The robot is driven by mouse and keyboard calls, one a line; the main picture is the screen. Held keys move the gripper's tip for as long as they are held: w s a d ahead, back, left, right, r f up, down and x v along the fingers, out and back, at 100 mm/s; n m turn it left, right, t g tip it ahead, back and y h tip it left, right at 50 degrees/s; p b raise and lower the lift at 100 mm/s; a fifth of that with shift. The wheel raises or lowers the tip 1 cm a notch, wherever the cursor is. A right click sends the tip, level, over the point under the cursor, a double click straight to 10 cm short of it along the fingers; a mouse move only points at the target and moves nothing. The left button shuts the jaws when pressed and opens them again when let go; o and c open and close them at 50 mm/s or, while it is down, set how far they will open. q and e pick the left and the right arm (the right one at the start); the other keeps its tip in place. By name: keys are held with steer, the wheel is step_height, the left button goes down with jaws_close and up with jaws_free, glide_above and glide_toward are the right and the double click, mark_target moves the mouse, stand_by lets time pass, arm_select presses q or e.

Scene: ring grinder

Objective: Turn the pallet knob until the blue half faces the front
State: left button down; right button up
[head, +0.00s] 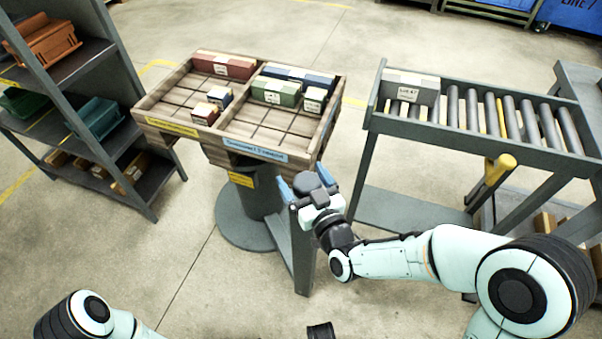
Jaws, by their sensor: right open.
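The wooden pallet (215,142) sits on a round grey pedestal (245,222). Its left half carries a yellow label (171,127) and its right half a blue label (254,150); both labels lie along the near edge. A dark round knob (306,183) sits on top of a grey post (302,250) at the pallet's near right. My right gripper (305,184) is open, its blue fingertips on either side of the knob; I cannot tell whether they touch it. The gripper body hides part of the knob.
Several boxes, including a red one (224,65) and a green one (275,92), lie on the pallet. A roller conveyor (480,150) with a grey box (410,88) stands at right. A shelf (75,70) with bins stands at left. Floor is clear in front.

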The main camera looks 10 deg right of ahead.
steer(key=shift+s, duration=0.1)
steer(key=c, duration=1)
